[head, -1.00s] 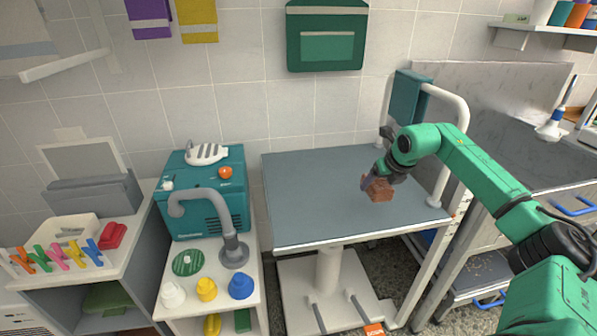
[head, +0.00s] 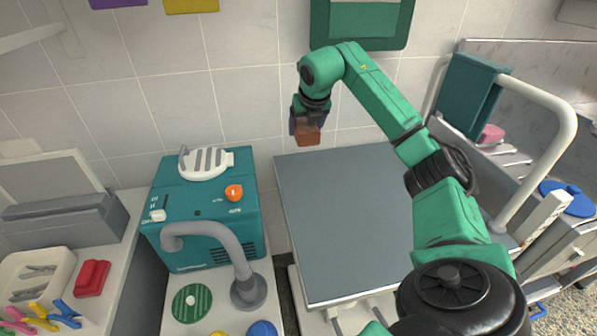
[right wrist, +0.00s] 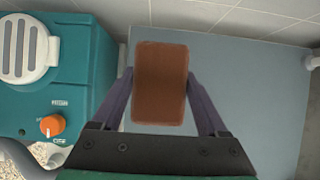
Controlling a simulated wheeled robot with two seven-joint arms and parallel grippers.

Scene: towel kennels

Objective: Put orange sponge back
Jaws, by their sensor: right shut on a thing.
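The orange sponge (head: 307,135) is a brownish-orange block held in my right gripper (head: 307,122). In the right wrist view the sponge (right wrist: 160,84) sits between the two dark fingers of my right gripper (right wrist: 160,105), which touch its sides. The gripper is shut on it, above the far left part of the grey table, near the tiled wall. My left gripper is not in view.
A teal machine (head: 205,210) with an orange knob and white vent stands left of the grey table (head: 350,225). A grey tap (head: 245,285) rises in front of it. A white rail (head: 540,100) with a teal towel (head: 470,95) stands right. The tabletop looks bare.

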